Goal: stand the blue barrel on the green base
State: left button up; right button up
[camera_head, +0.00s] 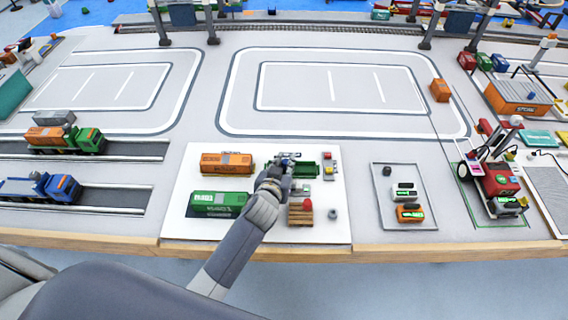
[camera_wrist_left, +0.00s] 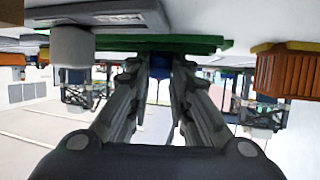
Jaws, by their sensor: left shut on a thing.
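My left gripper (camera_head: 279,169) reaches in over the white board. In the left wrist view its two fingers (camera_wrist_left: 160,75) are closed on the blue barrel (camera_wrist_left: 159,63), of which only a small part shows between the fingertips. In the head view a little blue shows at the fingertips, and the hand hides most of the barrel. The green base (camera_head: 306,170) lies just right of the fingertips on the board. A flat green edge (camera_wrist_left: 200,44) crosses above the fingers in the left wrist view; I cannot tell whether the barrel touches it. My right gripper is not in view.
An orange container (camera_head: 227,163) and a green container (camera_head: 217,204) lie left of the hand. A wooden pallet (camera_head: 300,217) with a red item and a grey cylinder (camera_head: 332,214) stand in front of the base. Small coloured blocks (camera_head: 328,165) stand at its right.

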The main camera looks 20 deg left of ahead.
pick_arm(q)
jog(key=shift+f, duration=0.2)
jog(key=o, duration=0.8)
jog(key=shift+r, duration=0.1)
jog(key=shift+r, duration=0.2)
jog(key=v, duration=1.2)
jog(key=shift+s+a+f, duration=0.1)
jog(key=shift+f, duration=0.05)
